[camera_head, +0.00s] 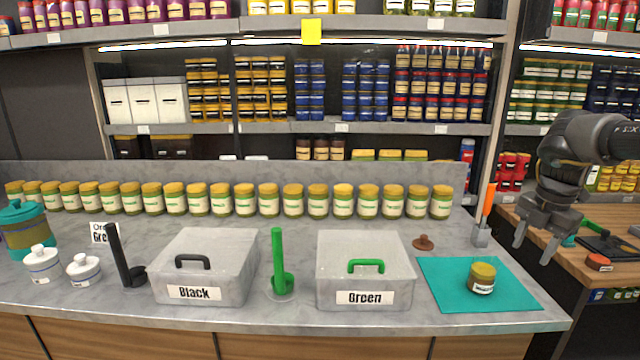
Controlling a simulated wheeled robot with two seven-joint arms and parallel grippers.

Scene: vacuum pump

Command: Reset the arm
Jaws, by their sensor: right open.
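My right gripper (536,241) hangs at the right, its arm coming in from the right edge. It is open and empty, fingers pointing down, above the gap beyond the counter's right end. A jar (481,278) with a yellow lid stands on the teal mat (440,270), left of and below the gripper and apart from it. My left gripper is not in view.
Two lidded boxes, labelled Black (205,262) and Green (365,272), stand on the grey counter. A black pump (122,260) and a green pump (279,265) stand beside them. A row of jars (245,200) lines the back. An orange-handled tool (486,215) stands upright near the gripper.

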